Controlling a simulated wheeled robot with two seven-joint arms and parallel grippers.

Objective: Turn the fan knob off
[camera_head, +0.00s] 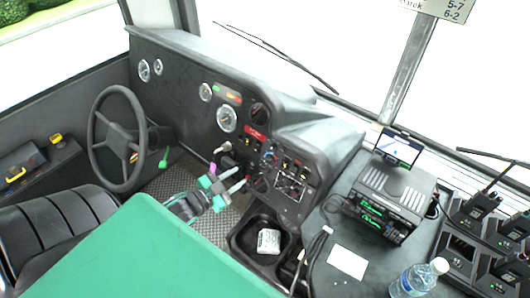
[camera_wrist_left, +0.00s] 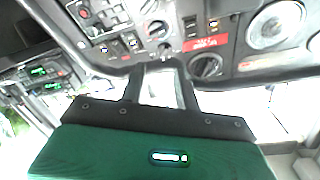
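The dashboard panel (camera_head: 290,178) carries several knobs and switches, and I cannot read which knob is the fan knob. A large black round knob (camera_wrist_left: 207,66) sits beside a red label (camera_wrist_left: 205,43) in the left wrist view. Another round knob (camera_wrist_left: 157,29) is further along the panel. My left gripper (camera_head: 235,180) is in front of the lower left side of the panel, its two fingers apart and empty. In the wrist view its fingers (camera_wrist_left: 160,75) point toward the panel edge, with a bright gap between them. My right gripper is not seen.
The steering wheel (camera_head: 118,138) and a green-tipped lever (camera_head: 164,157) stand left of the arm. A bin (camera_head: 262,262) lies below the panel. A radio unit (camera_head: 388,203), a bottle (camera_head: 418,278) and handheld radios (camera_head: 478,208) are on the right.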

